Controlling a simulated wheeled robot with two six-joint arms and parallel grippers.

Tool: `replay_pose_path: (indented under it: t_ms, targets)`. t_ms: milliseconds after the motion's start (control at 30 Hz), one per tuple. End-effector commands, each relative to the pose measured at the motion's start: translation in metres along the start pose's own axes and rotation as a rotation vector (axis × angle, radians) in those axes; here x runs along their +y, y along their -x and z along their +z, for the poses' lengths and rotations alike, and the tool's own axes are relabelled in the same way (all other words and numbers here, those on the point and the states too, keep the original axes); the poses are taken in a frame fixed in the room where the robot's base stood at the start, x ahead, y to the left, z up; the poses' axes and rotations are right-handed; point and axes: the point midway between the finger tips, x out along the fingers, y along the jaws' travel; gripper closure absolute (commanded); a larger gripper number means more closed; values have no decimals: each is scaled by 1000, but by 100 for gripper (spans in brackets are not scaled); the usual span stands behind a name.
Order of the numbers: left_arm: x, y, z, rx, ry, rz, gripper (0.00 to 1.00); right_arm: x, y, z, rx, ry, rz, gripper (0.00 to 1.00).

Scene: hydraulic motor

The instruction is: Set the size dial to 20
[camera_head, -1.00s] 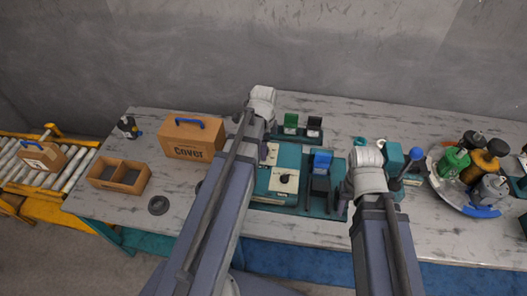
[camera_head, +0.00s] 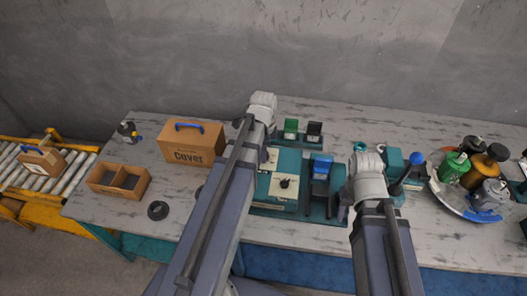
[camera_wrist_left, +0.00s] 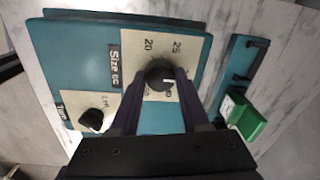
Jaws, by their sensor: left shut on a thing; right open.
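The size dial is a round black knob (camera_wrist_left: 159,74) on a cream panel marked "Size cc" (camera_wrist_left: 133,48), on a teal box (camera_wrist_left: 85,45). The numbers 20 and 25 are readable; a further mark beside the knob is partly covered. A white pointer line shows on the knob on the side away from the 20. My left gripper (camera_wrist_left: 161,84) is shut on the knob, with a finger on each side. In the head view my left arm largely hides this dial on the teal box (camera_head: 288,161). My right gripper (camera_head: 345,199) is open, right of the box.
A second black knob (camera_wrist_left: 92,119) sits on the same box. Green (camera_head: 291,125) and black (camera_head: 314,128) parts stand behind it, and a blue-topped part (camera_head: 321,160) stands right. A cover box (camera_head: 190,143) stands left, and a round tray (camera_head: 452,205) of motor parts far right.

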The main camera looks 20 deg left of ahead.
Motion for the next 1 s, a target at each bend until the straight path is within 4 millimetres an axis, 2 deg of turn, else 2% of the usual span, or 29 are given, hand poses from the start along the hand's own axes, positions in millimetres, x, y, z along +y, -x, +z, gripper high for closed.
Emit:
replay_pose_path:
  t_ms: [233,433,1000]
  targets:
    - [0,0,0,-1,17,0,100,0,0,0,0,0,0,50]
    - [0,0,0,-5,102,0,100,0,0,0,0,0,0,50]
    - [0,0,-1,-32,618,1,100,0,0,0,0,0,0,50]
